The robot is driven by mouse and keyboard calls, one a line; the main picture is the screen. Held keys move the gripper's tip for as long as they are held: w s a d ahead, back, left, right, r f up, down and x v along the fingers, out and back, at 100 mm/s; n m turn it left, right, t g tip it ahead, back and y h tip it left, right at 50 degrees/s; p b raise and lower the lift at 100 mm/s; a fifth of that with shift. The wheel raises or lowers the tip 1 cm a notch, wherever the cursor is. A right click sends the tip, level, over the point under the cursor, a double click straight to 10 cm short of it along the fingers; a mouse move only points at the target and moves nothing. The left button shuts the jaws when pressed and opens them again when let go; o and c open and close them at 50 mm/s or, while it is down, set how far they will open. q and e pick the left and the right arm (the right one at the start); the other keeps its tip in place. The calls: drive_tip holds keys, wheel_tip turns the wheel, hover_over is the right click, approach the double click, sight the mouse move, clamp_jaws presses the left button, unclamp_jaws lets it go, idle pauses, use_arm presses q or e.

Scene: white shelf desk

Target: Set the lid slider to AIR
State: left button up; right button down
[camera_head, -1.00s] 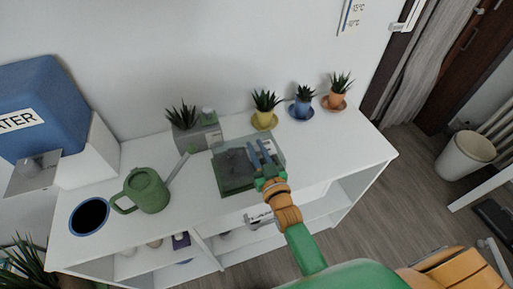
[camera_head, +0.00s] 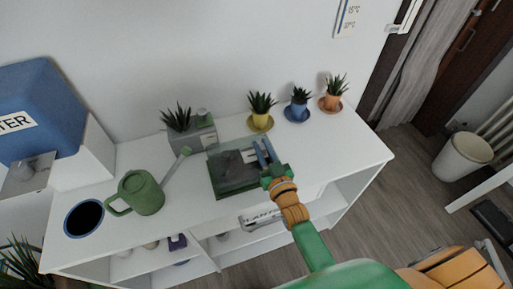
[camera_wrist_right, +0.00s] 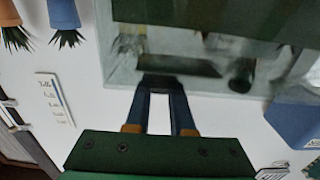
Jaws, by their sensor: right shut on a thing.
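A see-through grey-green box with a flat lid (camera_head: 226,178) sits in the middle of the white desk top; it also shows in the wrist view (camera_wrist_right: 118,70). My right gripper (camera_head: 263,152) is over the right part of the lid. In the wrist view its two blue fingers (camera_wrist_right: 162,92) are shut on a small dark piece at the lid's edge, which looks like the lid slider (camera_wrist_right: 160,81). The fingers cover part of it. I cannot read any AIR mark on the lid. My left gripper is out of view.
A green watering can (camera_head: 138,192) stands left of the box, its spout towards it. A grey planter (camera_head: 196,139) stands behind. Yellow (camera_head: 261,121), blue (camera_head: 298,112) and orange (camera_head: 331,102) pots line the back. The desk top (camera_head: 345,150) is clear at right.

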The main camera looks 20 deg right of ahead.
drive_tip(key=shift+d+f, duration=0.1)
drive_tip(key=shift+d, duration=0.6)
drive_tip(key=shift+a, duration=0.15)
drive_tip(key=c, duration=0.8)
unclamp_jaws()
drive_tip(key=shift+a, duration=0.2)
drive_tip(key=shift+o, duration=0.2)
drive_tip(key=shift+d, duration=0.1)
drive_tip(key=s, duration=0.7)
drive_tip(key=shift+d, duration=0.15)
